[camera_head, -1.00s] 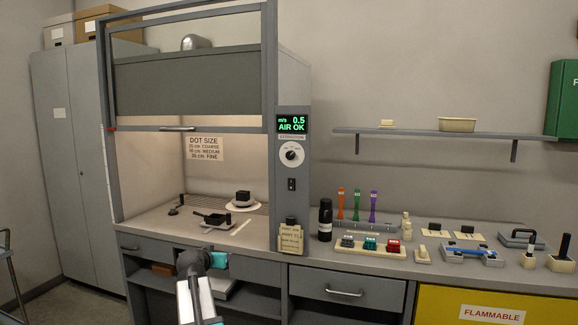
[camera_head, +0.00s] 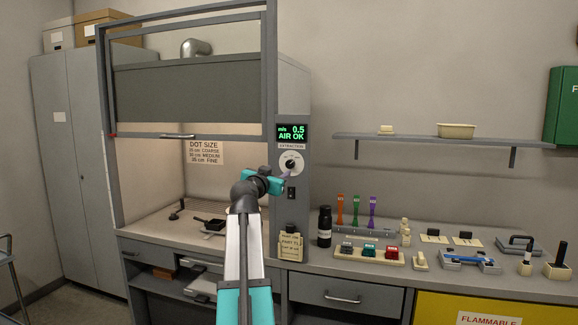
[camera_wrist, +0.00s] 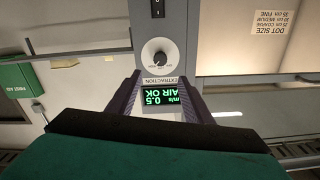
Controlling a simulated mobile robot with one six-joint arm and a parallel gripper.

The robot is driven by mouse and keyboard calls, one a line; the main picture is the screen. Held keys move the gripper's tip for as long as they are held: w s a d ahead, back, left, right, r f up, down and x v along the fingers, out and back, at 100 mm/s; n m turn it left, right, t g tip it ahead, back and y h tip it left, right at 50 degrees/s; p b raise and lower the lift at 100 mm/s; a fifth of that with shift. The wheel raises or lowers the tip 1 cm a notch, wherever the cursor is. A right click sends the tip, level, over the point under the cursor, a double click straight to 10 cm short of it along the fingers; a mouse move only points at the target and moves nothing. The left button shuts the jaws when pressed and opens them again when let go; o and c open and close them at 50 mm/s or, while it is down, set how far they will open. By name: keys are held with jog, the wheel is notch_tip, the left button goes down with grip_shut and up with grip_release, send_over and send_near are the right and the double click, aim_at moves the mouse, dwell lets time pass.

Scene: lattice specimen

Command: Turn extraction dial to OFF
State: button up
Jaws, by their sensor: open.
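The extraction dial (camera_head: 291,163) is a black knob on a round white plate, on the grey post at the fume hood's right side. It shows upside down in the wrist view (camera_wrist: 158,54), with a small pale mark on the knob; its setting labels are too small to read. My gripper (camera_head: 284,178) is raised just in front of the post, at the dial's lower edge in the head view. In the wrist view its two dark fingers (camera_wrist: 160,88) are apart with nothing held, and the dial lies beyond the tips. I see no contact with the dial.
A green display (camera_head: 292,132) above the dial reads 0.5 m/s AIR OK. A black switch (camera_head: 291,193) sits below the dial. The hood's sash (camera_head: 190,132) is raised at left.

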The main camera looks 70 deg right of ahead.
aim_at(289, 164)
jog(key=shift+d, duration=0.1)
jog(key=shift+w+d+p, duration=0.15)
jog(key=shift+d+p, duration=0.35)
jog(key=shift+d, duration=1.5)
jog(key=shift+w+d+p, duration=0.15)
jog(key=shift+d+p, duration=0.4)
jog(key=shift+d, duration=1.4)
jog(key=shift+w+d+p, duration=0.15)
jog(key=shift+d+p, duration=0.35)
jog(key=shift+d, duration=2.35)
jog(key=shift+c, duration=0.4)
